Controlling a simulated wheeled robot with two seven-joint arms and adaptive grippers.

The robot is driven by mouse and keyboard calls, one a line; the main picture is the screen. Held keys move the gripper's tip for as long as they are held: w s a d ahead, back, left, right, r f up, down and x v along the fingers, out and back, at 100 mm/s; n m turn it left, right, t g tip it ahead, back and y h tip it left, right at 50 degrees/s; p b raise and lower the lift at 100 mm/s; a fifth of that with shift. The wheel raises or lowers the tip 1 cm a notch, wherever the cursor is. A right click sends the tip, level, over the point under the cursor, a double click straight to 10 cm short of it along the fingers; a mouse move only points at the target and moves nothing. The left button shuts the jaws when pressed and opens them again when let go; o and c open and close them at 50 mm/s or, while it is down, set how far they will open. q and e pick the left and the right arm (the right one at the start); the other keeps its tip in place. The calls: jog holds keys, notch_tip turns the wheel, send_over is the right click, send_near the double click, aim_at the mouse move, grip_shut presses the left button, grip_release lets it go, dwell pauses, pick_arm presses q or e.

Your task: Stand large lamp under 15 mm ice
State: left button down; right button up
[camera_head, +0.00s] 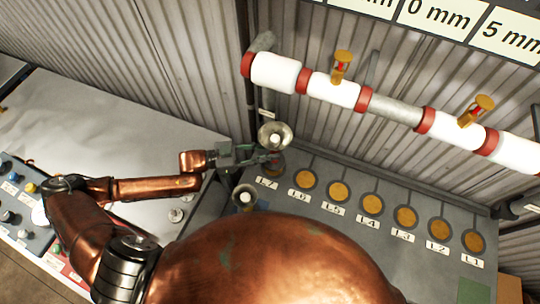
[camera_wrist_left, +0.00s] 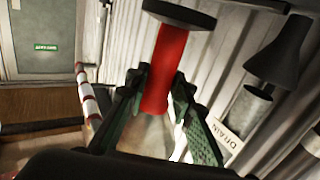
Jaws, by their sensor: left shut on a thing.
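My left gripper (camera_head: 266,158) is shut on the large lamp (camera_head: 273,135), whose pale flared head faces up in the head view. In the left wrist view the lamp's red stem (camera_wrist_left: 160,75) stands between my green fingers (camera_wrist_left: 152,115), with a dark round disc (camera_wrist_left: 180,12) at its end. The lamp is at the L7 end of the row; whether its foot touches the bench is hidden. A second, smaller lamp (camera_head: 245,197) stands lower left of it. White ice sleeves (camera_head: 275,73) wrap the pipe above. The mm signs (camera_head: 440,15) are cut off. My right gripper is out of view.
A grey bench (camera_head: 325,219) carries a row of round amber spots (camera_head: 372,204) labelled L1 to L7. The pipe has red bands and brass valves (camera_head: 341,66). A control panel (camera_head: 22,215) is at left. A DRAIN label (camera_wrist_left: 222,140) is on the wall close by.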

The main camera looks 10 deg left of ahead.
pick_arm(q)
jog(key=shift+f, duration=1.4)
jog(key=shift+f, duration=0.4)
jog(key=shift+f+b, duration=0.2)
jog(key=shift+b, duration=0.15)
jog(key=c, duration=1.7)
grip_release()
jog(key=shift+f, duration=0.15)
